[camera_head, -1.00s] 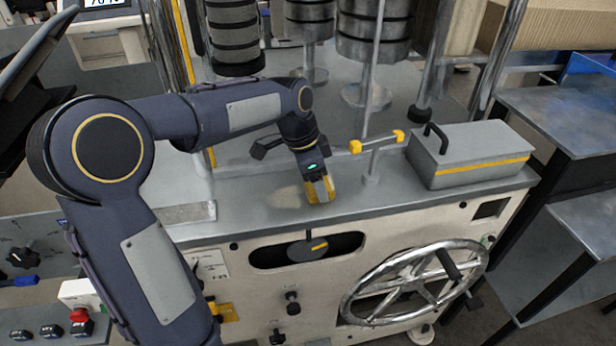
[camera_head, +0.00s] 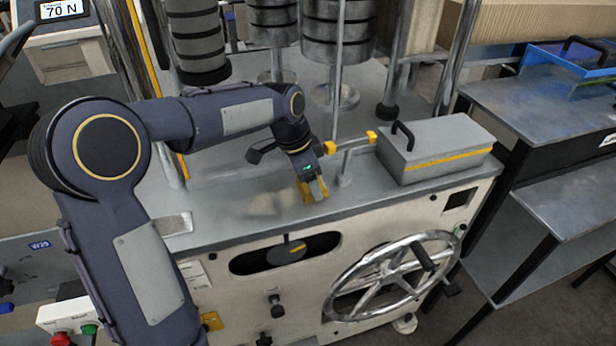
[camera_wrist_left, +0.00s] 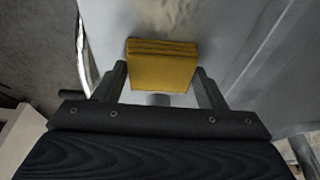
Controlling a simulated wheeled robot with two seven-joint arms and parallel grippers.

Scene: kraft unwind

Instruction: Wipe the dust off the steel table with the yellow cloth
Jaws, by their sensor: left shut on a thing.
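My left gripper (camera_head: 312,190) is low over the front part of the steel table (camera_head: 230,213). It is shut on the folded yellow cloth (camera_head: 305,192), whose lower edge is at or very near the table top. In the left wrist view the cloth (camera_wrist_left: 162,66) sits between the two fingers of the left gripper (camera_wrist_left: 160,85). A pale tan dust patch (camera_head: 265,203) lies on the table just left of the cloth. My right gripper does not show.
A grey box with a yellow stripe and black handle (camera_head: 435,148) stands on the table to the right. A thin post with yellow-ended crossbar (camera_head: 345,165) rises near the gripper. Stacked dark discs (camera_head: 335,35) stand behind. A handwheel (camera_head: 393,278) sits on the front panel.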

